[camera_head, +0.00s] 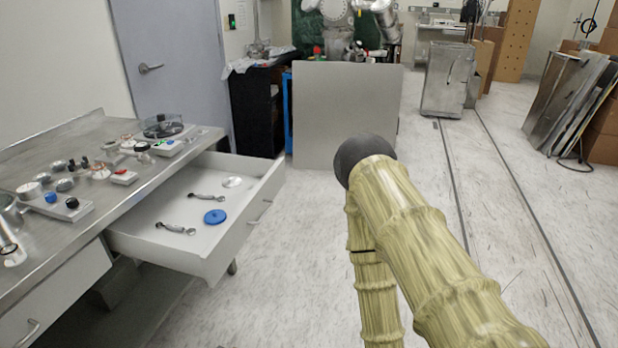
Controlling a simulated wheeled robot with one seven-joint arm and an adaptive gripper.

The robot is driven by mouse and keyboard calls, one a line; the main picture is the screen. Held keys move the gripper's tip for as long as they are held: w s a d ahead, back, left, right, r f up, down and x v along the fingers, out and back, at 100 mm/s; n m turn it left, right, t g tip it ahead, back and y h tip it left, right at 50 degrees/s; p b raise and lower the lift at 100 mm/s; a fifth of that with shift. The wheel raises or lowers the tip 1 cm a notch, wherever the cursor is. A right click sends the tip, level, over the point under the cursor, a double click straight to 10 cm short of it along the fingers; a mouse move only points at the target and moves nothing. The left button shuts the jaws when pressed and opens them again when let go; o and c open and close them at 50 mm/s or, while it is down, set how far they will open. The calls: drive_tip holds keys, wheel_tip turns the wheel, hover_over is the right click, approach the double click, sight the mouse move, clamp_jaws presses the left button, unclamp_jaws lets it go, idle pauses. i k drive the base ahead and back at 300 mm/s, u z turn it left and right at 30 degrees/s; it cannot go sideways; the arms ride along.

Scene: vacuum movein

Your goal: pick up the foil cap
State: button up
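A small flat silvery disc (232,182), which looks like the foil cap, lies in the open drawer (225,237) near its far end. A blue round lid (215,216) lies nearer in the same drawer, apart from the disc. Two wrench-like metal tools, one farther (207,197) and one nearer (176,229), lie to the left of them. My arm, in a yellowish sleeve, is right of the drawer and apart from it. My gripper's fingers do not show.
A metal bench (90,245) on the left holds several knobs, small blocks and a round dish (163,127). A grey panel (345,110) stands behind the drawer, with a dark cabinet (255,105) beside it. The floor (300,270) between drawer and arm is clear.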

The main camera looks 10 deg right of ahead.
sight(233, 182)
drive_tip(key=z, duration=0.55)
drive_tip(key=i, duration=1.2)
drive_tip(key=u, duration=0.25)
